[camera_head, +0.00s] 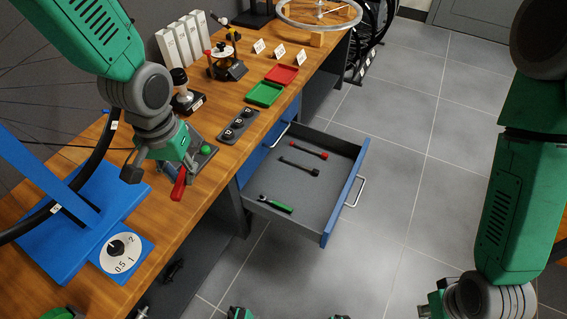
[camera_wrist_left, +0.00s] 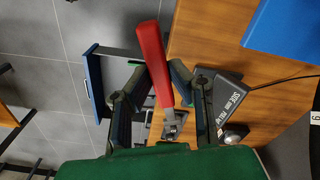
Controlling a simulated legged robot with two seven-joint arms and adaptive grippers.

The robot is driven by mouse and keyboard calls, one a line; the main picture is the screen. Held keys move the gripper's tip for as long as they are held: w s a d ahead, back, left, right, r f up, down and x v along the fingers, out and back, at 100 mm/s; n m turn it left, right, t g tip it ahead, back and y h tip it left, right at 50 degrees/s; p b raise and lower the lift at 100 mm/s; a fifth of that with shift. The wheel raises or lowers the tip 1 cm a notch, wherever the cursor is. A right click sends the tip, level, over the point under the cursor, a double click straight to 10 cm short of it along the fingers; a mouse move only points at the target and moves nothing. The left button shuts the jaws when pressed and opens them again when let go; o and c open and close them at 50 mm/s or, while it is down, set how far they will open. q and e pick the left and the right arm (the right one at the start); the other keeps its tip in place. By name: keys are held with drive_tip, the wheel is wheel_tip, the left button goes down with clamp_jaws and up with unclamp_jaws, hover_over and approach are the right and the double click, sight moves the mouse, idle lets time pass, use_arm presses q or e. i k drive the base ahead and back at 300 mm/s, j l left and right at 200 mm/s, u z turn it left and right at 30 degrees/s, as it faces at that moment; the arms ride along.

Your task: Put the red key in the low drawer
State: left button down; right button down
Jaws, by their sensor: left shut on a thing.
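The red key (camera_head: 179,185) has a red handle and hangs from my left gripper (camera_head: 155,171), over the front edge of the wooden bench. In the left wrist view the red key (camera_wrist_left: 153,62) is clamped between the two fingers of my left gripper (camera_wrist_left: 160,85), with a grey metal end towards the palm. An open drawer (camera_head: 330,227) with a grey inside and blue front juts out to the right of the left gripper.
A black device with a green button (camera_head: 205,149) stands beside the left gripper. A green tray (camera_head: 264,94) and a red tray (camera_head: 281,75) lie further along the bench (camera_head: 225,95). A blue stand (camera_head: 75,225) is at the left. The floor right of the drawer is clear.

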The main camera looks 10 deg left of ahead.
sight(285, 193)
drive_tip(key=i+j+z, duration=0.15)
drive_tip(key=i+z, duration=0.2)
drive_tip(key=i+j+z, duration=0.2)
drive_tip(key=z, duration=0.15)
drive_tip(key=i+z, duration=0.1)
drive_tip(key=z, duration=0.4)
